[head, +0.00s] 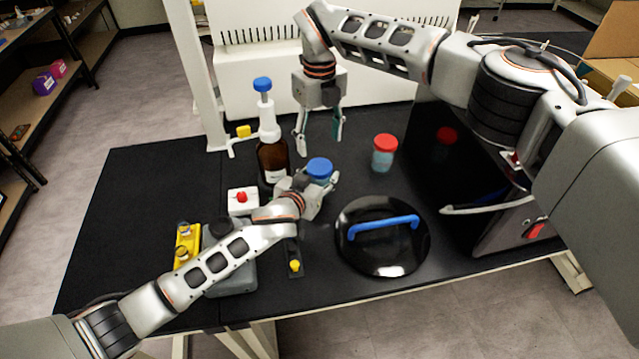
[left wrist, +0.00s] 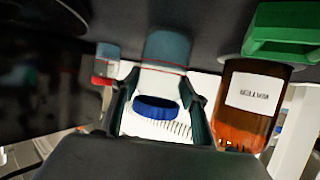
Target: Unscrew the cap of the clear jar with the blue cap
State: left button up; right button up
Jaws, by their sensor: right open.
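The clear jar with the blue cap (head: 319,168) stands upright on the black bench top, its body mostly hidden by my left gripper in the head view. My left gripper (head: 322,190) reaches in from the left with a finger on each side of the jar body and looks shut on it. In the left wrist view, which is upside down, the blue cap (left wrist: 156,108) and the jar body (left wrist: 165,50) sit between the fingers. My right gripper (head: 319,145) is open and empty, pointing down above and just behind the cap.
A brown bottle (head: 273,163) stands close left of the jar. A red-capped jar (head: 384,153) stands to the right. A black round lid with a blue handle (head: 383,236) lies in front right. A black box-shaped device (head: 470,180) fills the right side. The bench's far left is clear.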

aim_at(319, 166)
jog(key=m, duration=2)
jog(key=shift+m, duration=0.3)
jog(key=m, duration=1)
jog(key=shift+m, duration=0.3)
jog(key=shift+f, duration=4.05)
